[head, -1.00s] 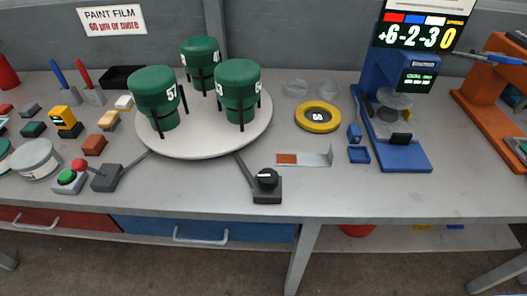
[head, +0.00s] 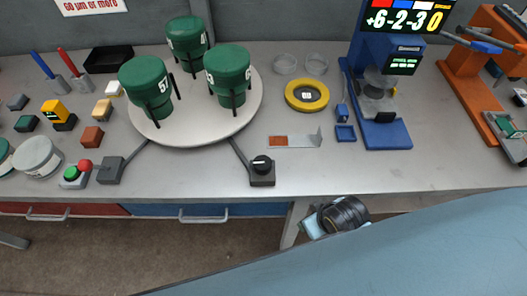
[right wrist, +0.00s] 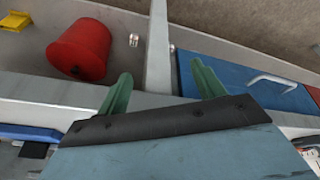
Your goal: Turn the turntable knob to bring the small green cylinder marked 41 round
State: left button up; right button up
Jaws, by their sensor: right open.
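The white round turntable (head: 205,128) stands on the grey bench and bears three green cylinders between black posts. The front left cylinder (head: 143,85) is marked 57. The front right cylinder (head: 228,72) shows part of a number, perhaps 63. The number on the rear cylinder (head: 187,38) is unclear; I cannot read 41 on any. The black knob (head: 262,165) with a white line sits on a dark block at the bench's front edge. My right gripper (right wrist: 160,92) is open and empty, its green fingers apart, near the bench's front edge. My left gripper is not in view.
A red bucket (right wrist: 77,52) is below. The bench between knob and gauge stand is mostly clear.

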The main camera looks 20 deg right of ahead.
jog(key=w+a+r+n+t+y+p, duration=0.1)
jog(key=w+a+r+n+t, duration=0.3)
jog(key=w+r, duration=0.5)
jog(key=w+a+r+n+t+y, duration=0.1)
jog(key=w+r+n+t, duration=0.3)
jog(key=r, duration=0.8)
jog(key=w+a+r+n+t+y+p, duration=0.1)
jog(key=w+a+r+n+t, duration=0.2)
jog(key=w+r+t, duration=0.6)
jog(key=s+a+r+n+g+y, duration=0.5)
jog(key=a+n+y, duration=0.35)
jog(key=n, duration=0.35)
jog(key=s+a+r+n+g+y, duration=0.3)
jog(key=a+r+n+g+y, duration=0.2)
jog(key=a+r+n+y, duration=0.5)
jog(key=s+a+f+n+g+h, duration=0.2)
jog(key=s+f+n+g, duration=0.3)
jog(key=n+g, duration=0.7)
jog(key=n+t+h, duration=0.1)
jog(key=n+h, duration=1.2)
jog(key=h, duration=0.7)
send_over(262, 163)
notch_tip(262, 163, down, 17)
jog(key=shift+y, duration=0.25)
notch_tip(262, 163, down, 13)
jog(key=shift+f+p, duration=0.15)
jog(key=shift+p, duration=0.75)
